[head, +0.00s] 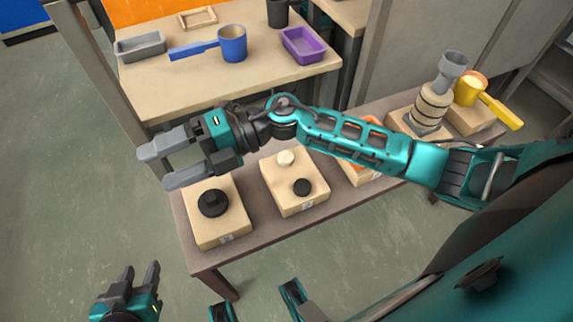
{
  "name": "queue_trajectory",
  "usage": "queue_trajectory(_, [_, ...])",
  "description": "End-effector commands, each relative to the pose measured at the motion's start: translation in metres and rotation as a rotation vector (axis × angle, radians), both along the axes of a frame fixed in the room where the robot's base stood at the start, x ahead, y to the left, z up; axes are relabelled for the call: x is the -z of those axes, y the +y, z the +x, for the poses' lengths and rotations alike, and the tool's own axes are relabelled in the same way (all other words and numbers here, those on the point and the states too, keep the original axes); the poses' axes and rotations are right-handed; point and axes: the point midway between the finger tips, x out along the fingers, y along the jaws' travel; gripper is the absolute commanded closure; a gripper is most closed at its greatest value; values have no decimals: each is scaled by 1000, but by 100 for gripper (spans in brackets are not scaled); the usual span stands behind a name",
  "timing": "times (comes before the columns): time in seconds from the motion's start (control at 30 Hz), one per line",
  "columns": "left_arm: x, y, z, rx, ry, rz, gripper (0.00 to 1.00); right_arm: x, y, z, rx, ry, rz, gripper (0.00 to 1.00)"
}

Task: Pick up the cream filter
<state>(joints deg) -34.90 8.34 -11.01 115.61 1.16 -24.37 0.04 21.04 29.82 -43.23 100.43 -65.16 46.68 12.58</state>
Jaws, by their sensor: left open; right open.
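The cream filter (285,158) looks like a small round cream piece on top of a light wooden box (290,200), at the box's back edge. A black round piece (302,187) sits on the same box, nearer the front. My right gripper (162,166) is open and empty, left of the cream filter and above the table's left end. Its arm reaches across the picture from the right, passing just behind the cream filter in the view. My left gripper (141,270) is open and empty at the lower left, over the floor and away from the table.
Another box with a black disc (213,202) stands to the left. A grinder-like stack (432,105) and a yellow pan (470,88) stand at the right. A back table (190,90) holds a blue pan (232,43), a grey tray (140,46) and a purple tray (303,44).

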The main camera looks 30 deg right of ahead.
Motion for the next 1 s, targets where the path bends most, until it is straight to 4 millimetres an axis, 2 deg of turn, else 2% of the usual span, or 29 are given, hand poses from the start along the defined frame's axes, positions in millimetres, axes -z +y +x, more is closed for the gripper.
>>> queue_trajectory(0.03, [12,-2,1,3,-1,-3,57,23,-8,2,-79,-77,-126,24])
queue_trajectory(0.17, [24,-6,2,12,1,-9,57,72,-47,11,-247,-218,-475,24])
queue_trajectory(0.2, [27,-8,3,15,-3,-11,57,85,-65,18,-285,-249,-590,24])
queue_trajectory(0.27, [32,-10,4,19,-5,-15,57,101,-96,30,-330,-284,-761,24])
queue_trajectory(0.3, [35,-11,5,20,-6,-16,57,108,-117,39,-349,-299,-871,24])
queue_trajectory(0.4, [40,-12,6,22,-4,-18,57,116,-170,60,-372,-315,-1117,24])
queue_trajectory(0.5, [41,-12,9,23,-13,-19,57,114,-212,76,-369,-307,-1303,24])
queue_trajectory(0.6, [42,-13,11,24,-18,-21,57,109,-239,85,-361,-296,-1418,24])
queue_trajectory(0.67, [43,-13,10,24,-17,-22,57,107,-248,87,-357,-290,-1456,24])
queue_trajectory(0.77, [47,-13,10,26,-14,-22,57,116,-254,88,-356,-283,-1482,24])
queue_trajectory(1.0, [54,-16,10,32,-6,-27,57,161,-253,88,-356,-283,-1480,24])
